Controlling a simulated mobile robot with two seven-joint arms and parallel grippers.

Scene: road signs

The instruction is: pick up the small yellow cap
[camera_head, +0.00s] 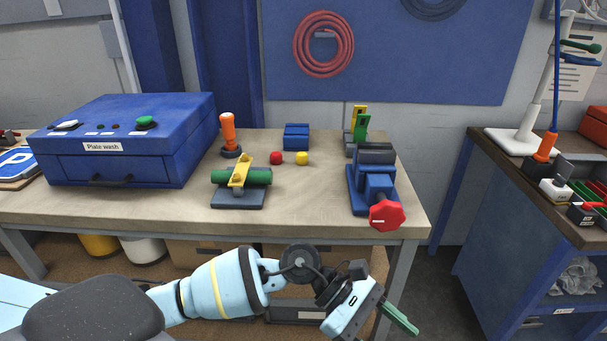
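The small yellow cap (302,158) sits on the workbench, toward the back and near the middle of the top. A small red cap (276,158) sits just left of it, close beside it. My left gripper (400,318) is low at the bottom of the view, in front of the bench and below its top, well apart from the cap. Its green fingers are seen from the side, so I cannot tell if they are open or shut. My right gripper is out of view.
Around the caps on the workbench (315,205) stand an orange-handled stamp (228,135), a blue block (296,137), a green roller on a stand (255,176) and a blue vise-like device with a red knob (386,215). A blue plate-wash box (130,140) fills the left. The bench front middle is clear.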

